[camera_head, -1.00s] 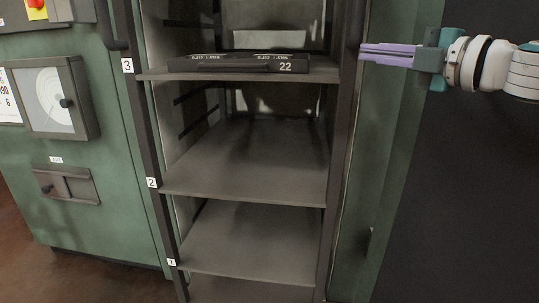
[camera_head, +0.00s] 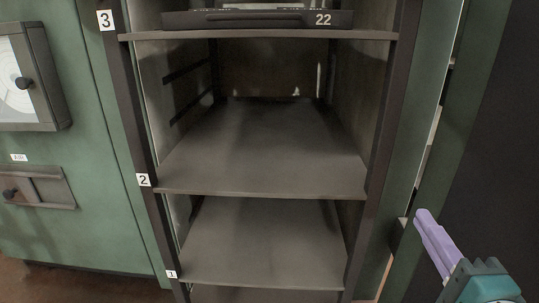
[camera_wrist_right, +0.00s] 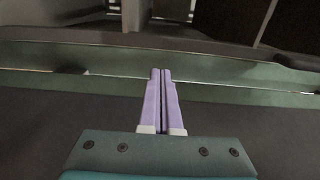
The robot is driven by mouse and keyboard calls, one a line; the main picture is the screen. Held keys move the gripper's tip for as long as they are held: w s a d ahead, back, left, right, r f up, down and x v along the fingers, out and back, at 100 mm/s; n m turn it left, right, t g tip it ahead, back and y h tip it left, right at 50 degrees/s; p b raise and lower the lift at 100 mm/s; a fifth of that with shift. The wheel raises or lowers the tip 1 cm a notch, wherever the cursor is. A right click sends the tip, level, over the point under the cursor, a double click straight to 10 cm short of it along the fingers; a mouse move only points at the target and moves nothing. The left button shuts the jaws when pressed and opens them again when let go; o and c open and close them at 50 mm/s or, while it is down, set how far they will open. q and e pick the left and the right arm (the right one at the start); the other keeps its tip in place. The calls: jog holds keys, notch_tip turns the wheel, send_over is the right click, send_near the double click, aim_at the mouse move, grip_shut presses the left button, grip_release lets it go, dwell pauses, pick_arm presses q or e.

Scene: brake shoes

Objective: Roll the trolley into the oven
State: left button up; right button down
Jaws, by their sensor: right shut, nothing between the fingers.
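The trolley (camera_head: 262,193) is a dark rack with flat grey shelves and number tags 3, 2 and 1 on its left post. It fills the middle of the head view, framed by green oven panels. A dark tray marked 22 (camera_head: 257,20) lies on its shelf 3; the lower shelves look empty. My right gripper (camera_head: 424,219) is shut and empty, with purple fingers, at the lower right beside the trolley's right post. In the right wrist view its fingers (camera_wrist_right: 161,75) are together, in front of a green edge. My left gripper is not in view.
A green panel (camera_head: 70,150) stands at the left with a round dial gauge (camera_head: 20,80) and a small latch plate (camera_head: 40,187). A dark panel (camera_head: 490,130) is at the right. Brown floor (camera_head: 80,285) shows at the lower left.

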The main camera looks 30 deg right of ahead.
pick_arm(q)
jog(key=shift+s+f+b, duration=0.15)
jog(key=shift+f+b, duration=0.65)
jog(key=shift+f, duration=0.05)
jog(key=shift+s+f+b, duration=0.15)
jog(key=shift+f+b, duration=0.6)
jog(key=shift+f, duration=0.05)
pick_arm(e)
send_near(388, 166)
jog(key=shift+x, duration=3.3)
